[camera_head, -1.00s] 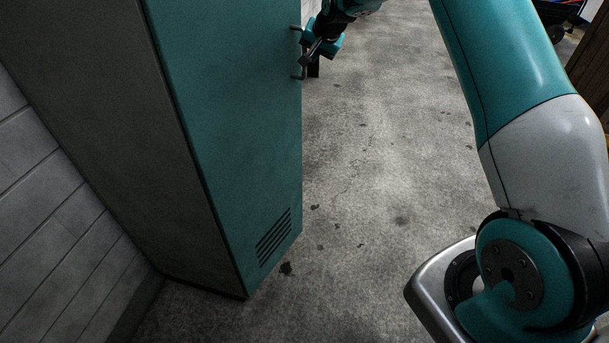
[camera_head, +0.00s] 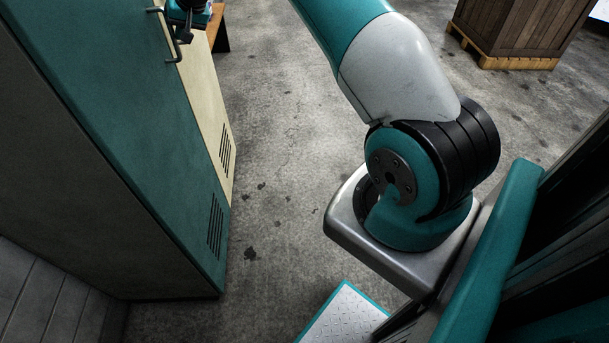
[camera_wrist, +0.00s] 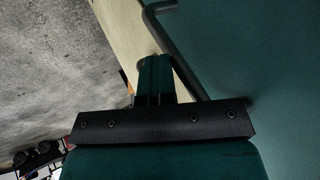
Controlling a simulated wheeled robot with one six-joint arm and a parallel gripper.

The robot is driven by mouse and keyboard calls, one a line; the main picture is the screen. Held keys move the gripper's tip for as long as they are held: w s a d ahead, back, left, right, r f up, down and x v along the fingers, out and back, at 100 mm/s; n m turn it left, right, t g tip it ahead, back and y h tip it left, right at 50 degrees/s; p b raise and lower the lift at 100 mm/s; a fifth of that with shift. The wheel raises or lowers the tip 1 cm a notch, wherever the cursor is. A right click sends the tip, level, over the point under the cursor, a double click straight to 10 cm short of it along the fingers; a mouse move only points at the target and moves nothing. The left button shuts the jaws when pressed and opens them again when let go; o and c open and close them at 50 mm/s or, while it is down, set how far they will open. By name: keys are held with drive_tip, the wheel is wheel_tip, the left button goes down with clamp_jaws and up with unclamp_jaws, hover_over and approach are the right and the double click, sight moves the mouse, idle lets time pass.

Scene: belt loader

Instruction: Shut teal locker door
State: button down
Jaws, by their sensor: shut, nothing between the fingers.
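The teal locker door (camera_head: 125,100) is the tall front at the left of the head view, with vent slots low down and a dark bar handle (camera_head: 168,36) near its far edge. It looks about in line with the cream locker front beside it; I cannot tell if a small gap is left. My gripper (camera_head: 186,38) is shut and empty beside the handle, partly cut off by the top edge of the picture. In the wrist view, my shut fingers (camera_wrist: 155,64) are close by the handle (camera_wrist: 176,48), against the teal door (camera_wrist: 255,60); contact is unclear.
A cream locker front (camera_head: 208,90) adjoins the teal one. A wooden crate (camera_head: 515,28) stands on a pallet at the upper right. The grey concrete floor (camera_head: 280,130) in front of the lockers is clear. A pale block wall (camera_head: 45,305) is at the lower left.

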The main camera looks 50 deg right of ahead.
drive_tip(key=shift+w+a+r, duration=0.2)
drive_tip(key=shift+a, duration=0.3)
drive_tip(key=s+d+r+b, duration=0.2)
drive_tip(key=s+d+r, duration=0.4)
drive_tip(key=s+r, duration=0.1)
drive_tip(key=shift+s+r, duration=0.3)
drive_tip(key=shift+s, duration=0.35)
drive_tip(key=s+a+r+n+g+y, duration=0.1)
drive_tip(key=s+a+r+n+g, duration=0.15)
drive_tip(key=s+a, duration=0.75)
drive_tip(key=s+a+r+n+g+y, duration=0.15)
drive_tip(key=s+a+n, duration=0.25)
drive_tip(key=s+a, duration=0.6)
drive_tip(key=s+a+f+n+g, duration=0.1)
drive_tip(key=s+a, duration=0.3)
drive_tip(key=s, duration=0.8)
drive_tip(key=s+a+f+n+g, duration=0.1)
drive_tip(key=s+a+n, duration=0.3)
drive_tip(key=s, duration=0.8)
drive_tip(key=shift+a+f+n+g+h, duration=0.4)
drive_tip(key=shift+a+f, duration=0.2)
drive_tip(key=shift+f, duration=0.25)
